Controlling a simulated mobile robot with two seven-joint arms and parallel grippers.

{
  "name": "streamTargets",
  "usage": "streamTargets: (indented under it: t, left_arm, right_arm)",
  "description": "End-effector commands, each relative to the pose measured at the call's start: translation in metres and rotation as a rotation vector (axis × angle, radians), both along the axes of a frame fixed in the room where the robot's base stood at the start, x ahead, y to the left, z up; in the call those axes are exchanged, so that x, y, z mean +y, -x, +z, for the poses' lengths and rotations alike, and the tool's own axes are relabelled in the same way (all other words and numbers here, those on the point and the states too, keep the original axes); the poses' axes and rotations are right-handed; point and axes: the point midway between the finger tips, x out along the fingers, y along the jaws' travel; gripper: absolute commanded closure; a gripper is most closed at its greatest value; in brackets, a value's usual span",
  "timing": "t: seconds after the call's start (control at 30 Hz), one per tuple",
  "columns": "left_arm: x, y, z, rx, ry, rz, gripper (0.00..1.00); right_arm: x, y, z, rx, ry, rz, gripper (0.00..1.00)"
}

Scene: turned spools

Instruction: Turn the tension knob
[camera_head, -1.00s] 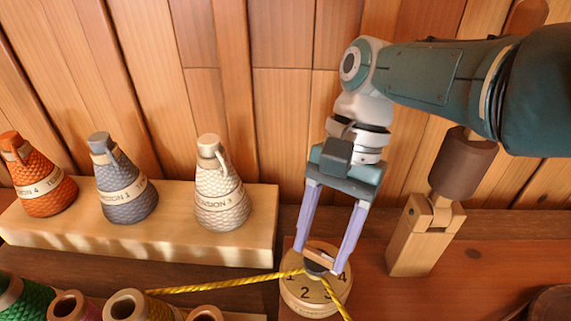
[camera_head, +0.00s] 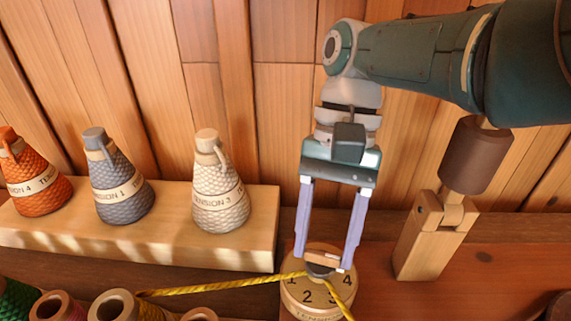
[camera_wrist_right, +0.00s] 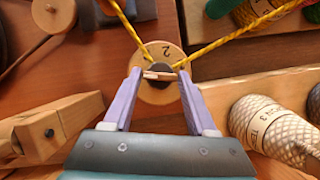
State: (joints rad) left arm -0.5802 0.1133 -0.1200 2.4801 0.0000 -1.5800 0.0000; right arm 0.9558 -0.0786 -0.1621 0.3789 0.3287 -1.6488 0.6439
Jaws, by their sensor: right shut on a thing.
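The tension knob is a round wooden dial (camera_head: 317,297) with the numbers 1 to 4 on its top, at the bottom centre of the head view. A wooden bar handle (camera_head: 322,260) crosses it above a dark hub. My right gripper (camera_head: 323,263) comes down from above and is shut on this bar. In the right wrist view the bar (camera_wrist_right: 159,75) sits between the two purple fingertips, and the numeral 2 shows on the dial (camera_wrist_right: 150,92). A yellow cord (camera_head: 225,284) runs past the hub. My left gripper is not in view.
A pale wooden shelf block (camera_head: 165,243) at left carries an orange bottle (camera_head: 36,185), a grey one (camera_head: 117,187) and a cream one (camera_head: 218,195). Thread spools (camera_head: 115,305) stand at the lower left. A wooden post with a brown cylinder (camera_head: 475,158) stands right of the knob.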

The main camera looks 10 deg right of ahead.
Motion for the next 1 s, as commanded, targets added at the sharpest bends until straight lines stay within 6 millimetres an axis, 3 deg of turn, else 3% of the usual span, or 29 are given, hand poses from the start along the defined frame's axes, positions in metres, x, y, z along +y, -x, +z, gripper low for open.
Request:
streamTargets:
  t: [0.03, 0.07, 0.3, 0.63, 1.0]
  left_arm:
    - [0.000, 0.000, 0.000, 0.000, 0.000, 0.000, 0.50]
    - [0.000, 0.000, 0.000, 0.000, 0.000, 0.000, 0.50]
    - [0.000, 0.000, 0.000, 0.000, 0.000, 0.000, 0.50]
    - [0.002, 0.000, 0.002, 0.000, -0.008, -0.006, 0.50]
    - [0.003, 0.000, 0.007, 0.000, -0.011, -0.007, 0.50]
  right_arm:
    - [0.000, 0.000, -0.001, -0.002, 0.001, 0.003, 0.98]
    - [0.000, 0.000, -0.001, -0.002, 0.001, 0.002, 0.39]
    - [0.000, 0.000, 0.000, -0.001, 0.001, 0.001, 0.12]
    - [-0.001, -0.003, 0.006, -0.002, 0.000, 0.000, 0.12]
    - [-0.015, -0.026, 0.069, -0.004, 0.001, 0.000, 0.12]
